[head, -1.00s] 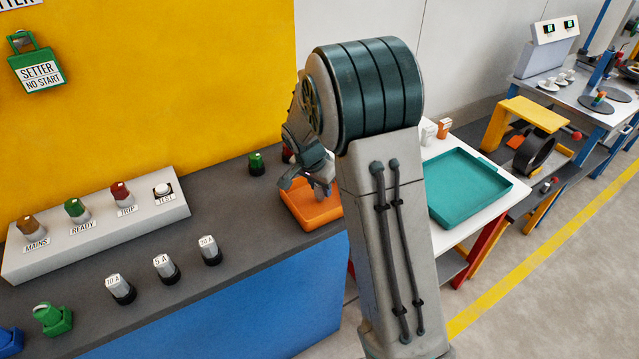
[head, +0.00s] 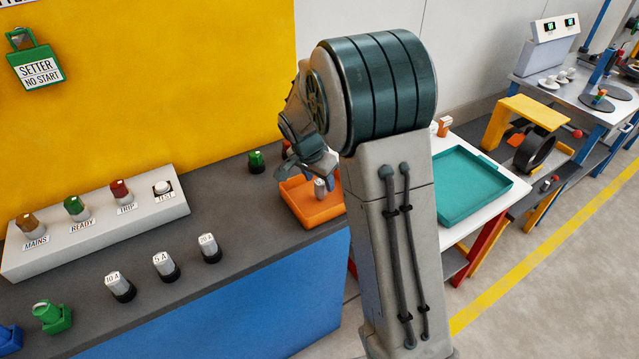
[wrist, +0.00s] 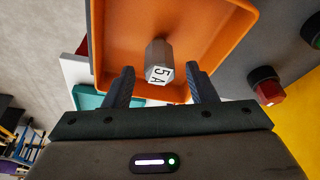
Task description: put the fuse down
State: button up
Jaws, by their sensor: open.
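A grey fuse (head: 320,189) stands upright in the orange tray (head: 318,220) on the dark bench top. In the wrist view the same fuse (wrist: 158,62) shows its white end marked 5 A, inside the tray (wrist: 243,25). My gripper (wrist: 161,76) is open, with one finger on either side of the fuse's labelled end in the picture and visible gaps to both. In the head view my gripper (head: 308,168) is above the tray, and my arm partly covers the tray area.
Several other fuses stand in a row on the bench, including one marked 10 A (head: 120,286). A green-topped part (head: 256,162) stands left of the tray. A teal tray (head: 470,185) lies on the white table to the right.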

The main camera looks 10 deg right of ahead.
jog(key=v, duration=0.9)
jog(key=s+d+n+y, duration=0.1)
jog(key=s+n, duration=0.4)
jog(key=s, duration=0.8)
jog(key=s+d+r+n+y, duration=0.1)
jog(key=s+n, duration=0.4)
jog(key=s, duration=0.8)
jog(key=shift+r+t+y+b, duration=0.3)
jog(key=shift+r+t+b, duration=0.05)
jog(key=shift+t+b, duration=0.05)
